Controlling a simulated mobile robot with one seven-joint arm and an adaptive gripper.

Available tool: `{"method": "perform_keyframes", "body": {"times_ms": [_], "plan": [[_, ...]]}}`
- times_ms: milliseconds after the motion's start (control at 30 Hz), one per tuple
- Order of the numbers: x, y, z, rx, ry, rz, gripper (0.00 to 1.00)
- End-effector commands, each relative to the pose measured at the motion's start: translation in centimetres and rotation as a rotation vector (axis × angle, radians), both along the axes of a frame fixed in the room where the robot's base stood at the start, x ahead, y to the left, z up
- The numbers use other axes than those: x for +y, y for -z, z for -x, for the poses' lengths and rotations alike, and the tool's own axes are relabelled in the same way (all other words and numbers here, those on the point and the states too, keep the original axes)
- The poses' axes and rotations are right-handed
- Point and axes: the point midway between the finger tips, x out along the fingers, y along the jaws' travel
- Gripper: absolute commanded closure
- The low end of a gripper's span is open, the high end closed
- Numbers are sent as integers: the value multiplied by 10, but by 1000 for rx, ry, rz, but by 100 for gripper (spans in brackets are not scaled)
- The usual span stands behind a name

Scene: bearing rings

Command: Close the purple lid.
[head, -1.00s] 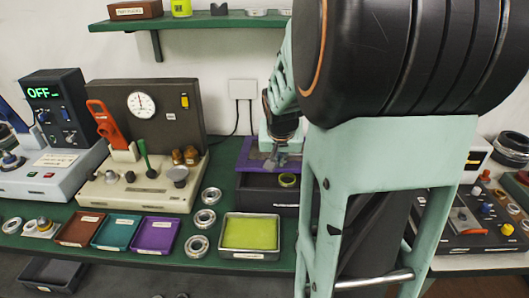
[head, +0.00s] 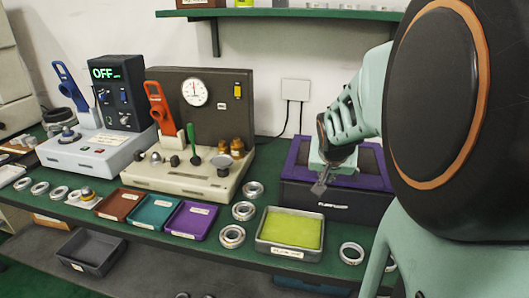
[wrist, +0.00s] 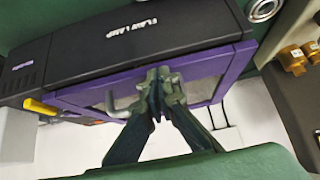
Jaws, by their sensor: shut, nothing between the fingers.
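The purple lid (head: 292,166) lies down over the dark flaw lamp box (head: 310,196), its purple rim along the top of the box front. In the wrist view the lid (wrist: 232,73) is a purple frame around a greyish panel, with no clear gap seen against the black box face (wrist: 110,45) lettered FLAW LAMP. My gripper (head: 320,188) is shut and empty, pointing down at the lid's front edge. In the wrist view my gripper's fingertips (wrist: 160,78) overlap that edge; I cannot tell whether they touch it. The box's inside is hidden.
A metal tray with a yellow-green pad (head: 291,229) stands in front of the box. Metal rings (head: 232,236) lie left of and beside it. A gauge panel (head: 200,110) stands to the left. A yellow handle (wrist: 40,107) shows near the lid in the wrist view.

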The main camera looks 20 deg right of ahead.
Motion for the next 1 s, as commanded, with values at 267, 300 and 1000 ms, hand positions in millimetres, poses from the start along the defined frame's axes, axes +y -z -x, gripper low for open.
{"method": "perform_keyframes", "body": {"times_ms": [267, 300, 1000], "plan": [[1, 16, 2, 0, 0, 0, 100], [1, 16, 2, 0, 0, 0, 100], [-2, -32, -9, -2, -3, 1, 100]]}}
